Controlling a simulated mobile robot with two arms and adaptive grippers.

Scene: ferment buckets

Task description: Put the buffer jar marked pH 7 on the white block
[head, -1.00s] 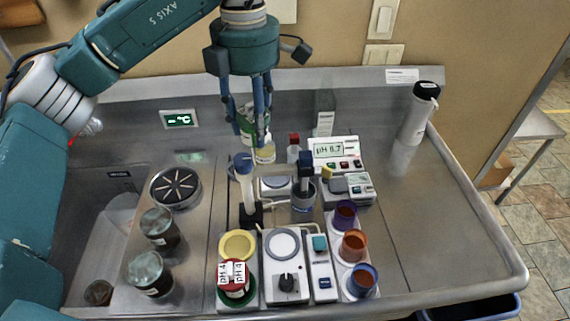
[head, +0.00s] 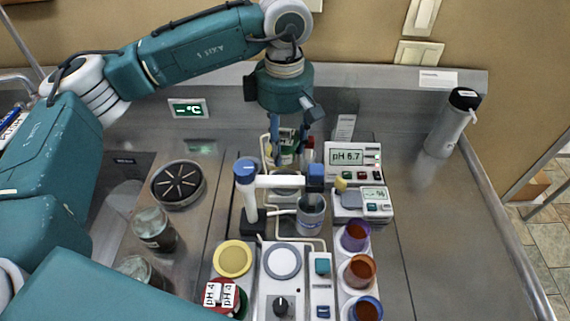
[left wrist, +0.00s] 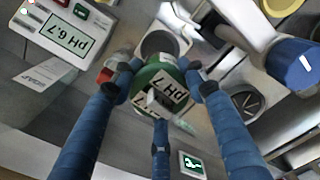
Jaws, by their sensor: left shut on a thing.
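The pH 7 jar with a green lid (left wrist: 155,82) is gripped between the blue fingers of my left gripper (left wrist: 160,95). In the head view, the left gripper (head: 287,140) is behind the electrode stand, and its fingers partly hide the jar (head: 288,156). A white block with a round grey top (head: 284,182) lies just below the jar in the picture, partly hidden by the stand's arm. In the left wrist view, this block (left wrist: 165,40) appears just beyond the jar. I cannot tell whether jar and block touch. My right gripper is not in view.
The electrode stand (head: 247,195) and beaker (head: 311,215) stand in front. The pH meter (head: 349,160) is to the right, beside a small red-capped bottle (head: 309,145). A red-lidded pH 4 jar (head: 220,296) is at the front.

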